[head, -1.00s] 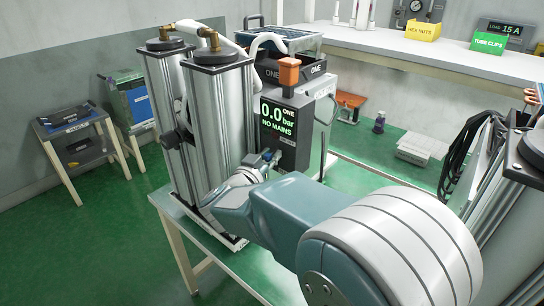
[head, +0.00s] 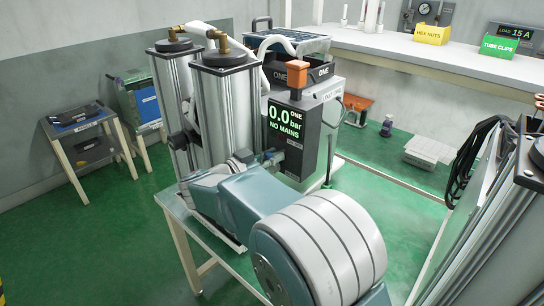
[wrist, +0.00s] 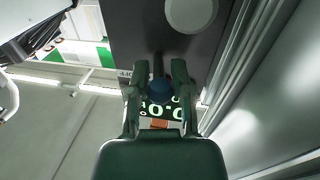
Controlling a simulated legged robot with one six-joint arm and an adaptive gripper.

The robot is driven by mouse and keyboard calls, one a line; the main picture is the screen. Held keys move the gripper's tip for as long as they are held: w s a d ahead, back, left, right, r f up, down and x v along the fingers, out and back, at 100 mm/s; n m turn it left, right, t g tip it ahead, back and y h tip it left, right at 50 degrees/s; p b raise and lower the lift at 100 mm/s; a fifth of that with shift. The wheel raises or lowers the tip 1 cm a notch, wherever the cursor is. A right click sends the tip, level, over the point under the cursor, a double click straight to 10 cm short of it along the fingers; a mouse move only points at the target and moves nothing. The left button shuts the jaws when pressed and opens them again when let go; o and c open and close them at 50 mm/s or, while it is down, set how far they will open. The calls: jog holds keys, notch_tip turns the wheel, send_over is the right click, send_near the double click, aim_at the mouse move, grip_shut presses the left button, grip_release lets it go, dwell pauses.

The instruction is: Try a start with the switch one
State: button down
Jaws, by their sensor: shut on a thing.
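The dark control box of unit ONE (head: 293,138) stands beside two silver columns (head: 225,110); its green display reads "0.0 bar", "ONE" and "NO MAINS". An orange handle (head: 298,75) stands upright on top of the box. My gripper (wrist: 158,90) is shut on a small dark blue round knob (wrist: 157,93), low beside the box front. In the head view the gripper is largely hidden by my wrist. The lit display (wrist: 160,108) shows upside down behind the fingers in the wrist view. I cannot tell which part is switch one.
The columns and box stand on a pale bench (head: 212,243). Another column (head: 510,215) stands at the right edge.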

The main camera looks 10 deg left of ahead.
jog(key=c, duration=0.6)
grip_release()
jog(key=v, duration=1.2)
